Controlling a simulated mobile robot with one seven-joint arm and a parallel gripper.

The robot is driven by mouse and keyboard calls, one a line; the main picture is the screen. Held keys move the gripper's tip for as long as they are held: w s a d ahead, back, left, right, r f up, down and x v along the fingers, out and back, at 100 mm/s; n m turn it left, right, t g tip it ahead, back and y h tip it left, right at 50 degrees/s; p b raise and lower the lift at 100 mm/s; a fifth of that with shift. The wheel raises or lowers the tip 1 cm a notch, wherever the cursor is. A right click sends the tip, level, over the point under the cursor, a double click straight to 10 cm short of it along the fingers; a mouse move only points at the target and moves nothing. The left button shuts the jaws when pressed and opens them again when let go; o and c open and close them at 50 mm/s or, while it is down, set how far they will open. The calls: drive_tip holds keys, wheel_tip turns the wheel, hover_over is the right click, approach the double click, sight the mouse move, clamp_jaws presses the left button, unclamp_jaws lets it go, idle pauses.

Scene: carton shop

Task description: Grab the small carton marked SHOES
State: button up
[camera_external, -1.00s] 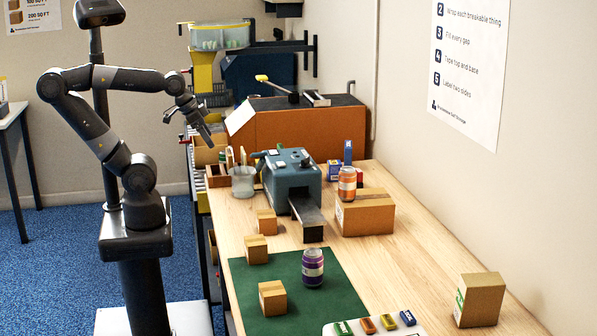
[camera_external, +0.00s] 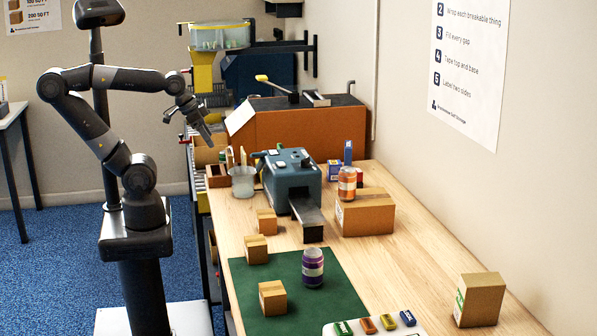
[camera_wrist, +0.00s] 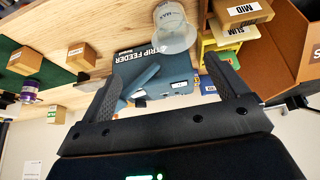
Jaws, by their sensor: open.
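Three small brown cartons stand on the workbench at its near left: one (camera_external: 267,221) beside the blue-grey feeder, one (camera_external: 256,249) at the green mat's corner, one (camera_external: 272,298) on the mat. Small cartons also show at the left of the wrist view (camera_wrist: 80,56). I cannot read SHOES on any of them. My gripper (camera_external: 189,130) is raised beyond the bench's far left end, well away from these cartons. In the wrist view my gripper (camera_wrist: 160,68) is open, with nothing between its fingers.
The strip feeder (camera_external: 290,175), a clear cup (camera_external: 243,182), a larger carton (camera_external: 365,213) with an orange jar on it, and a purple jar (camera_external: 313,268) stand on the bench. Cartons labelled MID (camera_wrist: 243,10) and SLIM (camera_wrist: 228,30) show in the wrist view.

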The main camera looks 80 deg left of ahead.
drive_tip(key=c, duration=0.3)
